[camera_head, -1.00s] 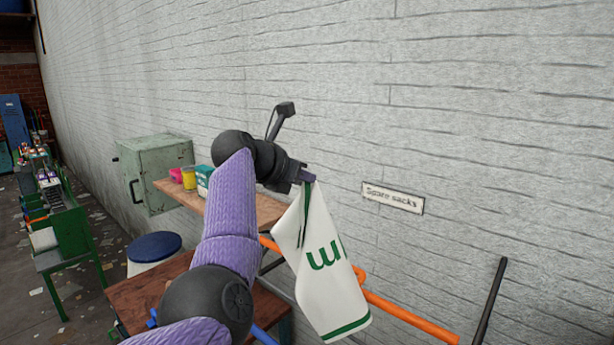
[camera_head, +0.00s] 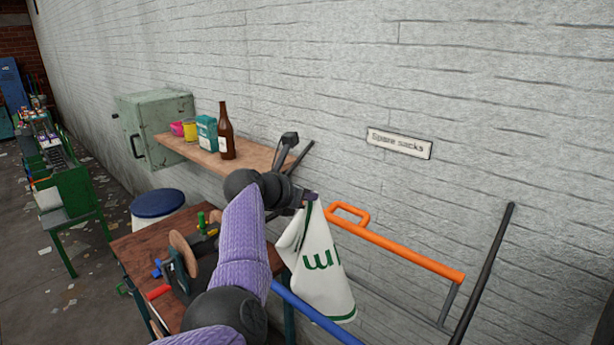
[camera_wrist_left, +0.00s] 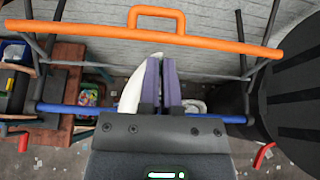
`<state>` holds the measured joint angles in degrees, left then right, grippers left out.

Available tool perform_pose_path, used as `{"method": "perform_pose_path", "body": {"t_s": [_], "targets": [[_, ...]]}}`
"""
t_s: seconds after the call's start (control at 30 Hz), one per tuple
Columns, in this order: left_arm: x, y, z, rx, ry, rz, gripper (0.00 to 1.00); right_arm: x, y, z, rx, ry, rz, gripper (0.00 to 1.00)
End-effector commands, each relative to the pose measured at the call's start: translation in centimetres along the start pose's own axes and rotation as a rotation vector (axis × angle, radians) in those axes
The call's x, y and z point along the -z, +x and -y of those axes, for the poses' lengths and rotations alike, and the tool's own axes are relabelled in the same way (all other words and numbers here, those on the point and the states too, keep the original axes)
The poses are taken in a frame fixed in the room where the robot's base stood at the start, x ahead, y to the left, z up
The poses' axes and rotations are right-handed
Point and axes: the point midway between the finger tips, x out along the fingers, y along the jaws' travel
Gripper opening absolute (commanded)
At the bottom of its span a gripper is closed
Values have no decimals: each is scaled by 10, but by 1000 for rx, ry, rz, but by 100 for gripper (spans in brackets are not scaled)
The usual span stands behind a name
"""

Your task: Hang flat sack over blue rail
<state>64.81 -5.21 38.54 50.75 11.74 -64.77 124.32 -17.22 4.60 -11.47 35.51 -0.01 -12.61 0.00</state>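My left gripper (camera_head: 310,199) is shut on the top of the flat white sack (camera_head: 318,262), which has green lettering and a green hem. The sack hangs down from the fingers, in front of the orange rail in the head view. In the left wrist view my left gripper (camera_wrist_left: 160,80) has its fingers close together, with a white strip of the sack (camera_wrist_left: 132,92) beside them. The blue rail (camera_head: 318,316) runs low at the front and passes by the sack's lower part; whether they touch is unclear. It also crosses the left wrist view (camera_wrist_left: 70,109). My right gripper is out of view.
An orange rail (camera_head: 400,252) with a raised loop stands nearer the wall, with dark posts. A wooden shelf (camera_head: 190,150) holds a brown bottle (camera_head: 226,132) and tins. A workbench with tools (camera_head: 150,245) is at left. A "Spare sacks" sign (camera_head: 399,143) is on the wall.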

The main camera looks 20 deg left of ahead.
Motion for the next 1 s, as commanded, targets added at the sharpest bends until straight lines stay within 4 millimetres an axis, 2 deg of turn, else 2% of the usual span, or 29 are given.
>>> {"method": "perform_pose_path", "body": {"t_s": [0.03, 0.13, 0.37, 0.47, 0.6, 0.83, 0.9, 1.0], "targets": [[11, 5, 0, 0, -1, -2, 0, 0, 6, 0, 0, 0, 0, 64], [24, 12, 0, 0, -1, -1, 0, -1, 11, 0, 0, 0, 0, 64], [35, 17, 0, 0, -1, 0, 0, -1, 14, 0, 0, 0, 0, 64], [34, 13, 0, 0, -1, -1, 0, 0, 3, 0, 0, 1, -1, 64], [36, 2, 0, -1, -3, -3, 0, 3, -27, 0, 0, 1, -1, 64], [51, -21, 0, -2, -3, -3, 0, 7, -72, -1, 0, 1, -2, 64], [65, -28, -1, -6, 1, 0, 0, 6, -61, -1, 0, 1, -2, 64], [74, -38, 0, -3, -1, 0, 0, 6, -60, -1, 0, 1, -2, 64]]}}
